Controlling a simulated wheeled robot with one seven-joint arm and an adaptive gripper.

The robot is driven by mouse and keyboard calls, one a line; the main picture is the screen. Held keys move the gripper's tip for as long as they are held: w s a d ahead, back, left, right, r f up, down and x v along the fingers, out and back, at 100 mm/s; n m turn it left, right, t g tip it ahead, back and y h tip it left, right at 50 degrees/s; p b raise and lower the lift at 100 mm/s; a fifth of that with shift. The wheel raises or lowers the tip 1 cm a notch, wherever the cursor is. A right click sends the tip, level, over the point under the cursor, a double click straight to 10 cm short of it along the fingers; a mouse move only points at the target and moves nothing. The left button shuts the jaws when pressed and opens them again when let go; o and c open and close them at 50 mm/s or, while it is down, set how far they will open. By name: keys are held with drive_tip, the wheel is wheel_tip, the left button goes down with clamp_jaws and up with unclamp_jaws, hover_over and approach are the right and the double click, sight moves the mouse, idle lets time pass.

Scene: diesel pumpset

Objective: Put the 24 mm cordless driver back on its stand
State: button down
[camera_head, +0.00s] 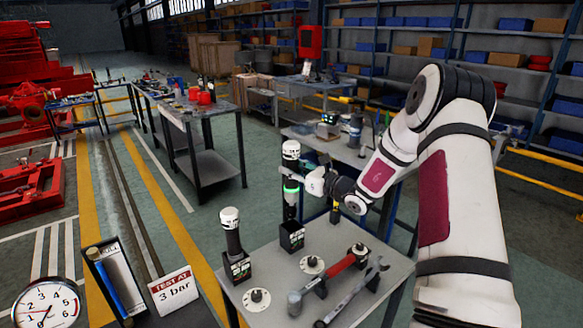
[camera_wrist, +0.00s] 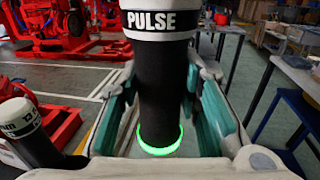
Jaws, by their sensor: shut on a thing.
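An upright cordless driver (camera_head: 290,165) has a white cap and a dark body with a lit green ring. My gripper (camera_head: 293,181) is shut around its body from the right. In the wrist view the driver's black body (camera_wrist: 160,85), with a white "PULSE" band, stands between the teal-padded fingers (camera_wrist: 160,115). A black box-like stand (camera_head: 291,237) is directly below the driver. I cannot tell whether the driver's lower end is in it. A second white-capped driver (camera_head: 232,243) is upright in another black stand (camera_head: 237,270) to the left.
A gauge, a blue cylinder and a "TEST AT 3 bar" sign (camera_head: 173,290) are at lower left. Another bench (camera_head: 345,150) stands behind.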

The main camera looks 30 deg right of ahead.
sight(295, 208)
drive_tip(key=shift+f+b, duration=2.6)
drive_tip(key=shift+f, duration=3.3)
drive_tip(key=shift+f+b, duration=0.5)
drive_tip(key=shift+f, duration=0.45)
drive_tip(key=c, duration=1.1)
unclamp_jaws()
drive_tip(key=shift+s+f, duration=0.1)
drive_tip(key=shift+f, duration=0.05)
drive_tip(key=v, duration=1.2)
drive_tip(key=shift+a, duration=0.1)
